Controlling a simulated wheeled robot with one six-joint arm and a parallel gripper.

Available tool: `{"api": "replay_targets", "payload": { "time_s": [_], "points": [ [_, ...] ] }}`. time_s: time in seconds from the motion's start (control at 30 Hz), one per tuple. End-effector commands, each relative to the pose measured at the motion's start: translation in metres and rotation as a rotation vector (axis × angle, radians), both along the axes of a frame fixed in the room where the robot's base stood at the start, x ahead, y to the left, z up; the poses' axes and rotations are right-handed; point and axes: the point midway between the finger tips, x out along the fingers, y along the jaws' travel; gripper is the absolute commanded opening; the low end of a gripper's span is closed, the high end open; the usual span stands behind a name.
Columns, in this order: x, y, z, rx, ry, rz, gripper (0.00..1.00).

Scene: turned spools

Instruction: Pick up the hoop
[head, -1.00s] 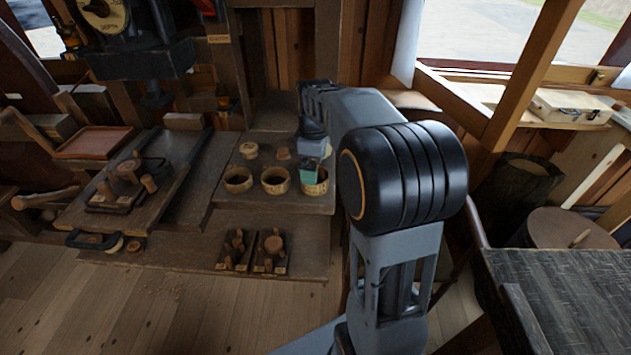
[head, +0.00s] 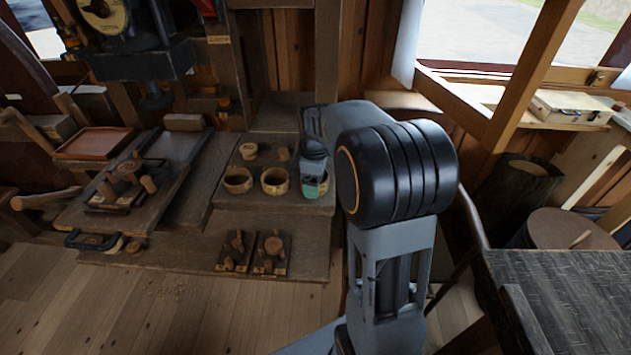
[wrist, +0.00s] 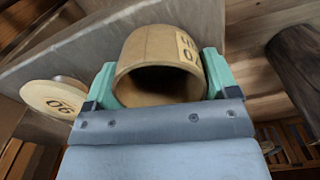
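The hoop, a tan wooden ring with a dark-lettered label (wrist: 160,48), lies between the two green fingers of my gripper (wrist: 160,85) in the wrist view. One finger is on each side, very close to its wall. Its opening faces the camera. I cannot tell whether the fingers press on it or leave a thin gap. In the head view my gripper (head: 314,187) is low over the right end of a row of rings and covers most of this hoop.
Two similar rings (head: 238,180) (head: 274,181) stand to the left on the dark bench (head: 225,203). Small wooden pieces (head: 248,151) stand behind them. A round piece marked 06 (wrist: 57,98) is left of the hoop. Two dark peg boards (head: 271,254) lie nearer, on the lower ledge.

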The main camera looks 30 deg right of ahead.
Motion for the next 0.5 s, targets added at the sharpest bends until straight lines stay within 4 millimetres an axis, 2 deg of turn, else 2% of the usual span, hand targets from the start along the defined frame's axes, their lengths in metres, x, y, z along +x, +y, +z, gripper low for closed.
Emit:
{"api": "replay_targets", "payload": {
  "time_s": [0.03, 0.23, 0.5],
  "points": [
    [0.0000, 0.0000, 0.0001, 0.000, 0.000, 0.000, 0.75],
    [0.0000, 0.0000, 0.0002, 0.000, 0.000, 0.000, 0.56],
    [0.0001, -0.0001, 0.0014, 0.000, 0.000, 0.000, 0.56]
  ]
}}
